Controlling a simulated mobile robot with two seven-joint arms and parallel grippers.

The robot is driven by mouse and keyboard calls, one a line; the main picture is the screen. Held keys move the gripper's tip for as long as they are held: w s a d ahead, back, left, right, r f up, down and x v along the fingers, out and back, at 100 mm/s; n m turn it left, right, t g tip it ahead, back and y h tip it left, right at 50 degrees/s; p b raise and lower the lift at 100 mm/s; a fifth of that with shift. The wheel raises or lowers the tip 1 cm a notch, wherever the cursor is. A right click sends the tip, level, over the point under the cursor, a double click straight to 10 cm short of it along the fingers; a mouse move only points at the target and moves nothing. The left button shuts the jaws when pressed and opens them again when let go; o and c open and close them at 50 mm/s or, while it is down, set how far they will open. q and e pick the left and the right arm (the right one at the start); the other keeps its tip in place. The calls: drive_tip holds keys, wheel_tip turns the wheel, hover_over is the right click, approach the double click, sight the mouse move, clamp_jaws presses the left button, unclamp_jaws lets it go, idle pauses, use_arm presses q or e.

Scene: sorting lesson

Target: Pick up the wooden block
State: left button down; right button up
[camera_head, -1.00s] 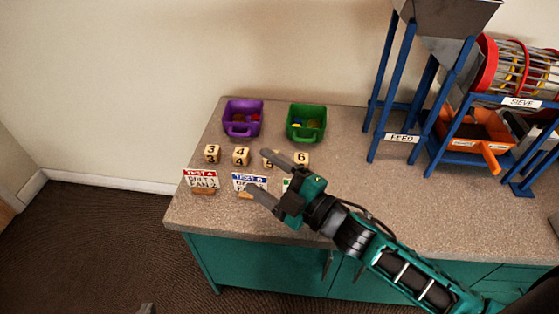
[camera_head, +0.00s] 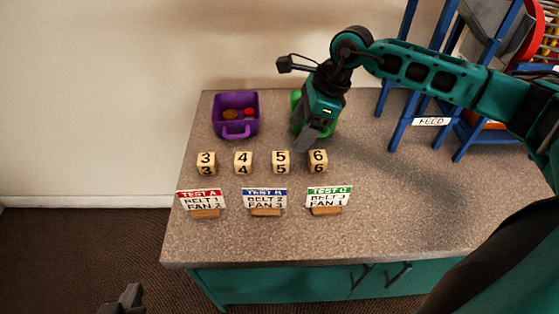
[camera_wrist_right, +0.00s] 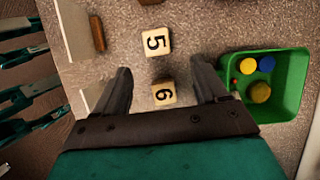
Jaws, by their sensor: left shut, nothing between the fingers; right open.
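Several wooden number blocks stand in a row on the counter in the head view: block 3 (camera_head: 206,163), block 4 (camera_head: 243,162), block 5 (camera_head: 281,162) and block 6 (camera_head: 318,161). My right gripper (camera_head: 306,140) points down just behind blocks 5 and 6. In the right wrist view, my right gripper (camera_wrist_right: 163,75) is open, with block 6 (camera_wrist_right: 164,94) showing between its fingers and block 5 (camera_wrist_right: 156,41) beyond the fingertips. It touches neither block visibly; its height above them is unclear. My left gripper (camera_head: 125,300) is shut and empty at the bottom left, off the counter.
A purple bin (camera_head: 236,128) stands at the back left. A green bin (camera_wrist_right: 288,57) with coloured pieces is partly hidden behind my right gripper in the head view. Three test cards (camera_head: 264,200) stand in front. A blue-framed feed stand (camera_head: 395,110) is at right.

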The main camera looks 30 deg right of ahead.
sight(281, 157)
drive_tip(key=x, duration=0.4)
drive_tip(key=shift+a+f, duration=0.15)
drive_tip(key=shift+f, duration=0.15)
drive_tip(key=x, duration=0.2)
drive_tip(key=b+x, duration=0.1)
drive_tip(key=x, duration=0.2)
drive_tip(key=shift+a, duration=0.35)
drive_tip(key=c, duration=1)
